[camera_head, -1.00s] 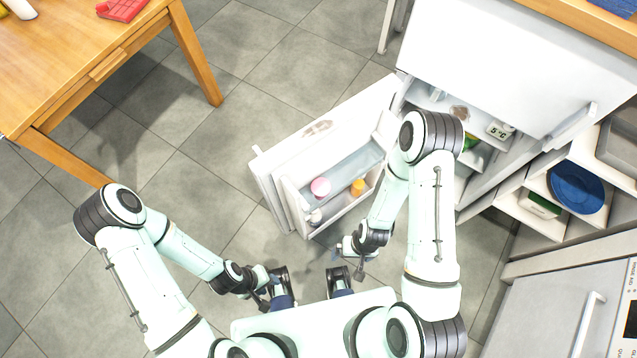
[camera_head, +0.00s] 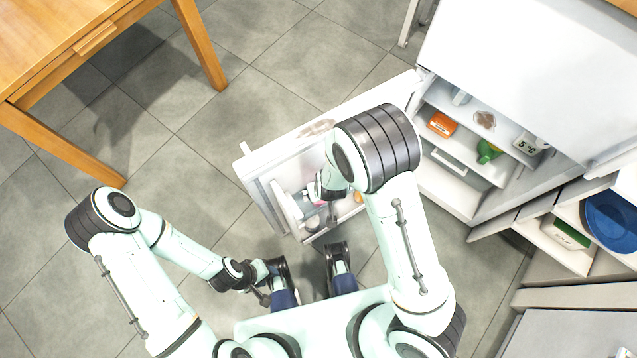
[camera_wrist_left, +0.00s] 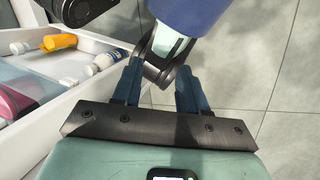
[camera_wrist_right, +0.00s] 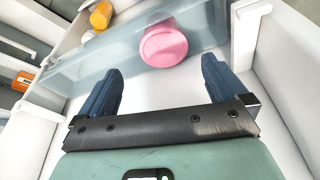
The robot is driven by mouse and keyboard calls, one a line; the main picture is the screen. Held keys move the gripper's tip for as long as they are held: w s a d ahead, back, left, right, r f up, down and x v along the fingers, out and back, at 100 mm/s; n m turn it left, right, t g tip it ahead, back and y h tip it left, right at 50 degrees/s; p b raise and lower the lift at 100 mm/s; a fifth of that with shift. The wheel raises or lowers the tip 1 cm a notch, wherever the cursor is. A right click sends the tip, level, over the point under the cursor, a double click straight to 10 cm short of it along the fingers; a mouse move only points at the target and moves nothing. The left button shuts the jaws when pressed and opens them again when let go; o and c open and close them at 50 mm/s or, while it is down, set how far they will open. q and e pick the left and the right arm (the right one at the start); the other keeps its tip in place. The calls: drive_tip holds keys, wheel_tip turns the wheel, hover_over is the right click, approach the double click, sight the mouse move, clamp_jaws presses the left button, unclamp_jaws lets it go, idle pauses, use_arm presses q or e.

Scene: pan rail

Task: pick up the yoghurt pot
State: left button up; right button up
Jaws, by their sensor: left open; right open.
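The pink pot (camera_wrist_right: 163,45), which I take to be the yoghurt pot, stands in the bin of the open fridge door. In the right wrist view it lies ahead of my right gripper (camera_wrist_right: 160,68), roughly between the lines of its fingers and beyond the tips. That gripper is open and empty. In the head view my right arm partly hides the pot (camera_head: 315,199). A pink thing, probably the same pot, shows at the left edge of the left wrist view (camera_wrist_left: 12,101). My left gripper (camera_wrist_left: 157,75) is open and empty, outside the door.
The open fridge door (camera_head: 285,150) has a clear bluish bin panel (camera_wrist_right: 95,52). An orange container (camera_wrist_right: 101,15) and small white bottles (camera_wrist_left: 104,61) share the door. The fridge shelves hold an orange box (camera_head: 442,123) and a green item (camera_head: 488,151). A wooden table (camera_head: 60,50) stands left.

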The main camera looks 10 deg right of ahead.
drive_tip(key=x, duration=0.3)
drive_tip(key=shift+b, duration=0.35)
drive_tip(key=shift+w+a+f, duration=0.1)
drive_tip(key=shift+w+f, duration=0.05)
drive_tip(key=shift+f, duration=0.35)
drive_tip(key=b+x, duration=0.2)
drive_tip(key=x, duration=0.2)
drive_tip(key=shift+w+a, duration=0.1)
drive_tip(key=shift+a, duration=0.1)
use_arm(q)
drive_tip(key=shift+t, duration=0.6)
drive_tip(key=w+f, duration=0.1)
drive_tip(key=w+a+f, duration=0.1)
drive_tip(key=w+f, duration=0.1)
drive_tip(key=shift+w+f, duration=0.15)
use_arm(e)
drive_tip(key=c, duration=1.1)
